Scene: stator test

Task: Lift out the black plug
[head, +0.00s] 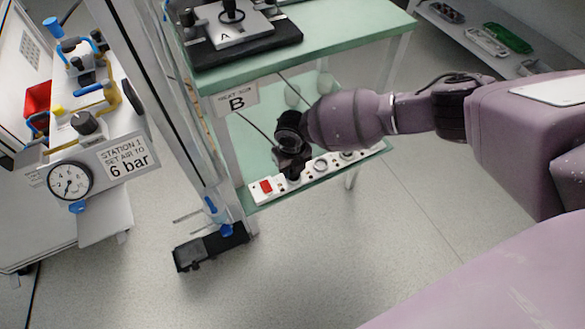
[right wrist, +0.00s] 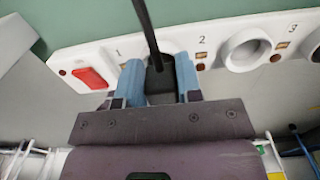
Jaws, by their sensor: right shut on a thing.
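The black plug (right wrist: 160,82) is at the first socket of a white power strip, just right of the number 1, with its black cable rising from it. My right gripper (right wrist: 160,88) is shut on the plug, with one blue finger on each side. Whether the plug is fully seated is hidden by the gripper. In the head view my right gripper (head: 291,165) is over the left part of the power strip (head: 252,199), near its red switch (head: 266,186). My left gripper is not in view.
The strip lies along the front edge of the green lower shelf (head: 248,146). A green upper shelf (head: 340,37) is above. A metal post and the pressure gauge (head: 70,181) are at the left.

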